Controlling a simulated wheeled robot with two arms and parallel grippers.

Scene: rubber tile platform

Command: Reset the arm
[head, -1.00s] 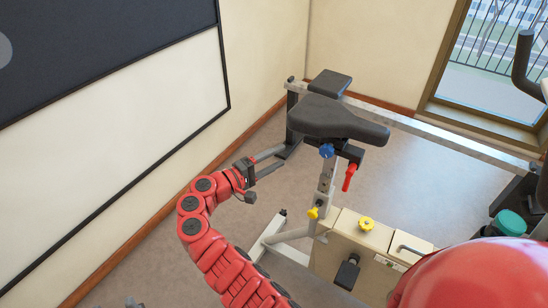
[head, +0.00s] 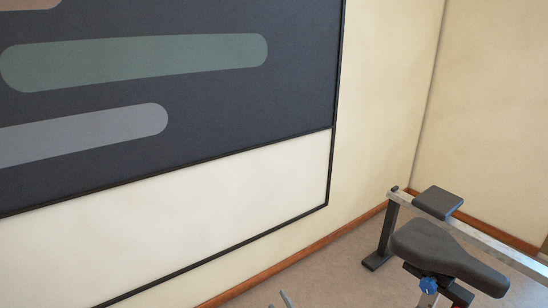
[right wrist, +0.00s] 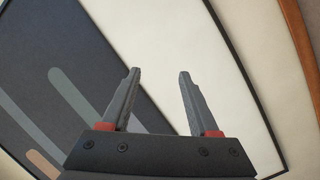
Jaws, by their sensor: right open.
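My right gripper (head: 279,300) shows only as two grey fingertips at the bottom edge of the head view. They are apart, with the floor and wall base behind them. In the right wrist view the right gripper (right wrist: 158,74) is open, its two grey fingers wide apart with nothing between them. Behind them is the dark and white wall panel. The rest of the right arm is hidden below the head view. My left gripper is not in view.
An exercise bike with a black seat (head: 440,250) and blue knob (head: 429,285) stands at the lower right. A wall board (head: 250,185) fills the left, with a brown skirting board (head: 290,263) along the floor. Some bare floor (head: 330,275) lies between.

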